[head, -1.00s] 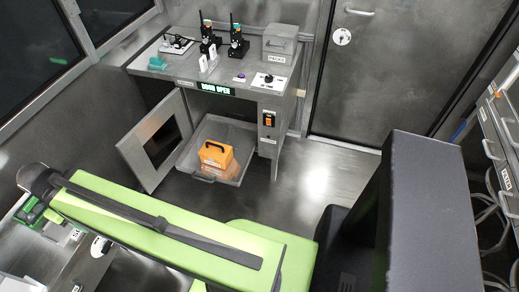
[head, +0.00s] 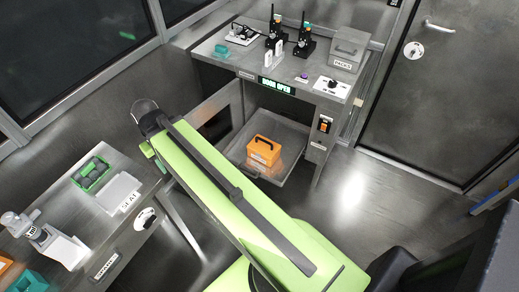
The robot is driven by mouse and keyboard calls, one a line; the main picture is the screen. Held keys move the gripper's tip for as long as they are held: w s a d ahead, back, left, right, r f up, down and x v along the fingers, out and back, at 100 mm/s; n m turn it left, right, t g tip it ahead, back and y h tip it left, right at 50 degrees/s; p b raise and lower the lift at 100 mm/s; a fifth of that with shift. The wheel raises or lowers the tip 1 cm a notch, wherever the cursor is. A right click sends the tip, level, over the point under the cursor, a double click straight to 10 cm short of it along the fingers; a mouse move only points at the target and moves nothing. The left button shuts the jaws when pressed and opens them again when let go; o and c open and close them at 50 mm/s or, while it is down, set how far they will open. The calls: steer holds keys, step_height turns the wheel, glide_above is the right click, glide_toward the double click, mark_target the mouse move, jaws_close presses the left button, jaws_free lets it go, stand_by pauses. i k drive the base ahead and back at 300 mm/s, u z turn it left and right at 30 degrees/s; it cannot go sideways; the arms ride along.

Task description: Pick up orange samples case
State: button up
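The orange samples case (head: 263,151) has a dark top handle and a pale label. It sits in a grey pull-out tray (head: 292,168) under the far bench, in the middle of the head view. My green arm reaches from the lower right up to the left, in front of the tray's left side. The arm's visible end is left of the case and apart from it in the picture. My gripper's fingers cannot be made out.
The far bench (head: 235,62) carries radios (head: 305,38), a grey box (head: 348,50) and small items. Its cabinet door (head: 215,115) stands open left of the tray. A side bench (head: 75,215) is at lower left. Bare floor (head: 350,190) lies right of the tray.

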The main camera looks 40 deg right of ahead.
mark_target(262, 149)
steer(key=i, duration=0.95)
steer(key=z, duration=0.05)
